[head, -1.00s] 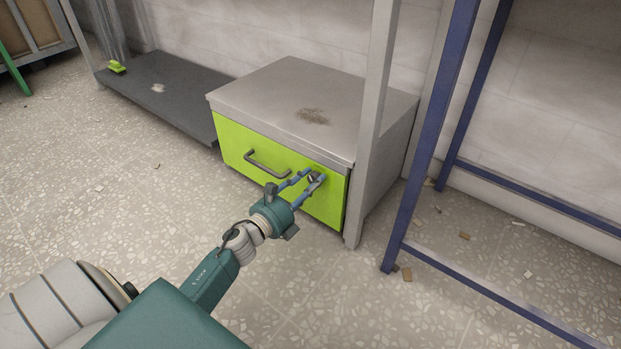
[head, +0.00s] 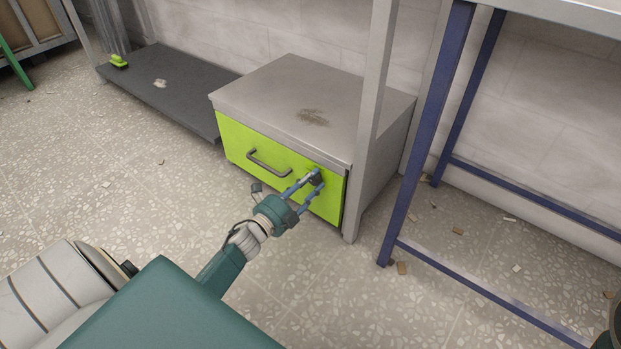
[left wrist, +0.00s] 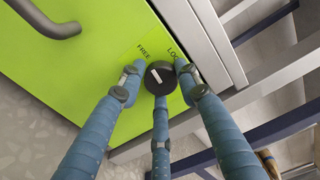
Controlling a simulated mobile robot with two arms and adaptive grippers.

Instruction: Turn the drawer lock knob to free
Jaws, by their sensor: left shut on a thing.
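The grey cabinet has a closed lime green drawer (head: 240,147) with a dark bar handle (head: 268,163). The round black lock knob (left wrist: 160,78) sits on the drawer front near its right edge, and shows small in the head view (head: 316,178). Labels FREE and LOCK flank it in the left wrist view. Its short white mark points up and slightly left, nearer the FREE side. My left gripper (head: 314,183) is shut on the knob, its blue fingers around it in the left wrist view (left wrist: 158,85).
A grey post (head: 369,120) stands close to the cabinet's right front corner. A blue-legged table frame (head: 428,130) stands further right. A dark low platform (head: 160,90) with a green object (head: 118,62) lies left. The floor before the drawer has small scattered chips.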

